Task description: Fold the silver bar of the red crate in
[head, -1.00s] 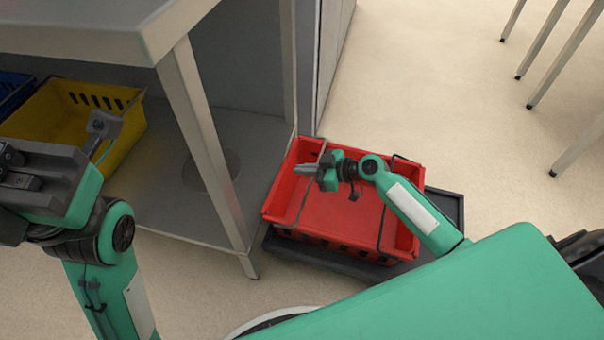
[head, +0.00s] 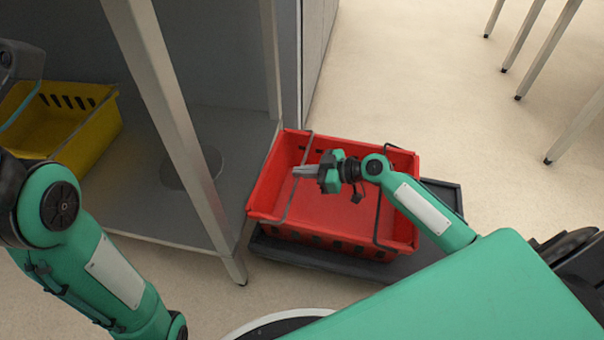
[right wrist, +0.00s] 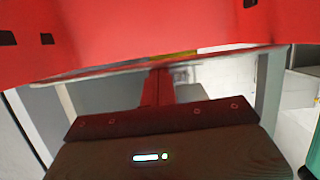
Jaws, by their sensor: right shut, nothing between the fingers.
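The red crate (head: 335,222) sits low by the shelf, its open top facing up. One thin grey bar (head: 289,203) runs across its left part, inward of the left rim. A second, darker bar (head: 377,222) shows at its right part, partly hidden by my right arm. My right gripper (head: 300,171) is shut and empty over the left half of the crate, its tips close to the left bar; I cannot tell if they touch. In the right wrist view the red crate wall (right wrist: 150,30) fills the top. My left gripper's fingers are outside the view.
The crate rests on a dark flat base (head: 330,260) on the floor. A metal shelf unit with a leg (head: 180,130) stands close on the left, with a yellow crate (head: 72,140) on its lower shelf. Table legs (head: 520,60) stand at the upper right. Floor between is clear.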

